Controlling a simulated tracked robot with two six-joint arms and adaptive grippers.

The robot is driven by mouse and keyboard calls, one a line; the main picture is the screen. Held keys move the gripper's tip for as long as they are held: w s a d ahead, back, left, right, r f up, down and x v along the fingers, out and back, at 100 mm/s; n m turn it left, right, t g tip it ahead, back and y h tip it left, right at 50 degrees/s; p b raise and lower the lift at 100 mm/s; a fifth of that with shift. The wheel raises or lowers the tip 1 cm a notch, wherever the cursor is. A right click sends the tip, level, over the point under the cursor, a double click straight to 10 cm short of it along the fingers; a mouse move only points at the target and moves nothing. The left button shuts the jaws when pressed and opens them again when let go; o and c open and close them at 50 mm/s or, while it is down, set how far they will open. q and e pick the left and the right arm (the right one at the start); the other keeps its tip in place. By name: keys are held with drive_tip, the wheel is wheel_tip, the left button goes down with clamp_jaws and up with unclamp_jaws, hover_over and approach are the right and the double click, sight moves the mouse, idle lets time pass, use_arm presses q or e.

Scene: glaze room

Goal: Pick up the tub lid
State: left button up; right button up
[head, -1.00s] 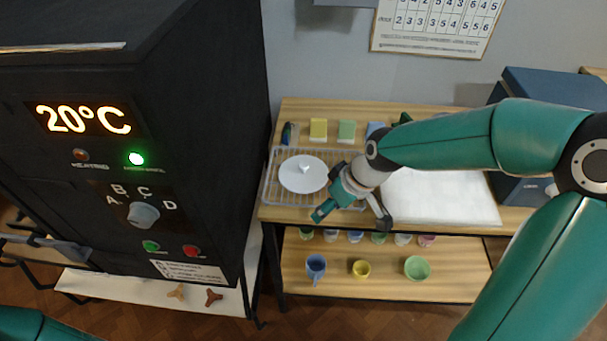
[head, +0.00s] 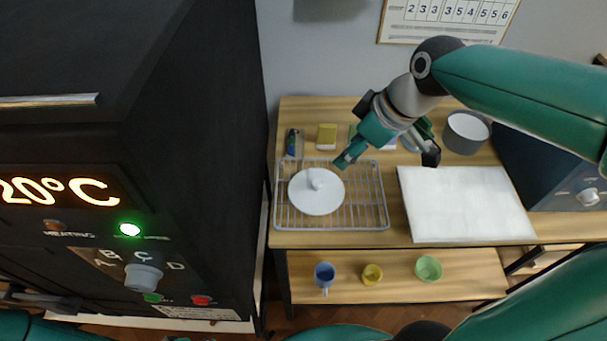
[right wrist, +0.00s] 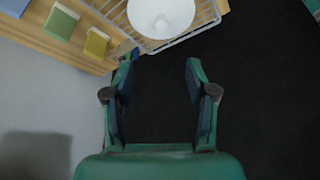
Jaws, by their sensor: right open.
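The tub lid (head: 316,198) is a white round disc with a small knob on top. It lies on a wire rack (head: 374,217) at the left of the wooden table. My right gripper (head: 388,161) is open and empty, above and to the right of the lid, apart from it. In the right wrist view the lid (right wrist: 160,12) shows at the top, beyond the open fingertips (right wrist: 160,63), partly cut off by the frame. A grey tub (head: 465,133) stands at the back right of the table. My left gripper is not in view.
A white board (head: 466,205) lies right of the rack. Coloured blocks, one a yellow block (head: 326,136), stand behind the rack. A black kiln (head: 195,150) rises close on the left. A blue cup (head: 324,274), yellow cup (head: 372,273) and green bowl (head: 429,268) stand on the lower shelf.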

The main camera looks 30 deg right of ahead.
approach(317, 183)
drive_tip(key=x, duration=0.5)
drive_tip(key=shift+w+d, duration=0.25)
drive_tip(key=shift+w, duration=0.15)
drive_tip(key=shift+s+p+x, duration=0.15)
drive_tip(key=shift+p+x, duration=0.25)
drive_tip(key=shift+x, duration=0.9)
drive_tip(key=shift+s+p+x, duration=0.15)
drive_tip(key=shift+p+x, duration=0.25)
drive_tip(key=shift+x, duration=0.9)
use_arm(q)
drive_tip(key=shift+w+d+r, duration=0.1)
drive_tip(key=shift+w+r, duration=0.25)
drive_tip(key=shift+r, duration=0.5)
use_arm(e)
drive_tip(key=shift+s+a+f, duration=0.1)
drive_tip(key=shift+a, duration=0.15)
clamp_jaws()
